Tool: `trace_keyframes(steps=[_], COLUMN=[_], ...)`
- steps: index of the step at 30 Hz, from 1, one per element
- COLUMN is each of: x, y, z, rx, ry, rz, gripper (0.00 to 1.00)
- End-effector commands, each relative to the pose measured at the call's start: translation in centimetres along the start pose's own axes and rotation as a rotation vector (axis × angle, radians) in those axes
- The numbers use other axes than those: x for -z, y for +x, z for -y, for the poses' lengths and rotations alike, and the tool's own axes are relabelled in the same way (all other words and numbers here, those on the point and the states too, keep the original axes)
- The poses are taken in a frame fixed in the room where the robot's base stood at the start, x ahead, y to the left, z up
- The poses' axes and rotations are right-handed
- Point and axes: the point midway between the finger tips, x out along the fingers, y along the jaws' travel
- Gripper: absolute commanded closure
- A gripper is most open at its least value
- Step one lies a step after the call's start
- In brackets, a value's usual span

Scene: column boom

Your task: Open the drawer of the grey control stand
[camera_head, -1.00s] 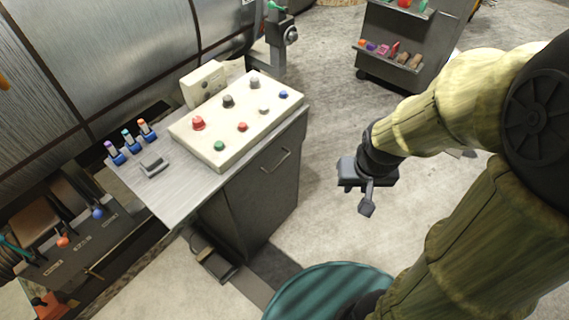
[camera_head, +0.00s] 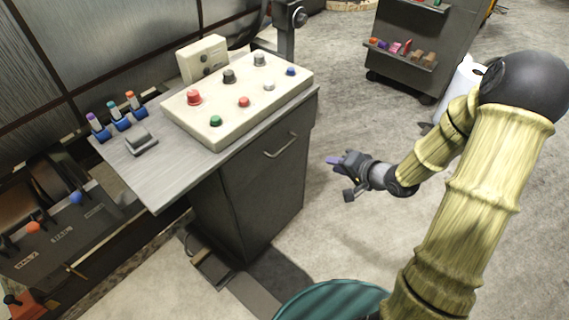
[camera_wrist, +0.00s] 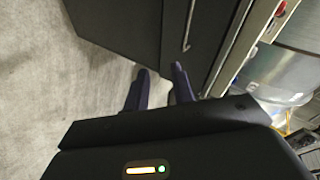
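The grey control stand (camera_head: 248,205) stands left of my arm, with a cream button panel on its sloping top. Its drawer front (camera_head: 298,143) is near the top of the side facing my gripper and looks closed. The bar handle (camera_head: 281,147) is on this front; it also shows in the wrist view (camera_wrist: 188,28). My gripper (camera_head: 335,161) is to the right of the stand, apart from the handle. In the wrist view, its two fingers (camera_wrist: 160,76) are spread and empty, and the handle is beyond them, up and slightly right.
The button panel (camera_head: 240,127) and small coloured-topped items (camera_head: 118,120) sit on the stand. A dark shelf cart (camera_head: 410,55) stands at the back right, and a teal round object (camera_head: 335,300) is at the bottom. Open floor lies right of the stand.

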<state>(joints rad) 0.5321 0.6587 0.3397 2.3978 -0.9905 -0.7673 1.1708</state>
Motion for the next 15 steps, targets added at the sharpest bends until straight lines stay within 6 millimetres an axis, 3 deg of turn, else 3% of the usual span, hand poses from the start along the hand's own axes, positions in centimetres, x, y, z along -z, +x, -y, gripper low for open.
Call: trace_keyframes(steps=[1, 6, 15], x=[-0.8, -1.7, -1.8], y=[1.5, 2.0, 1.7], z=[-1.5, -0.8, -0.1], rx=[0.095, 0.34, 0.391], ry=[0.081, 0.269, 0.306], rz=[0.013, 0.072, 0.092], gripper=[0.75, 0.75, 0.75])
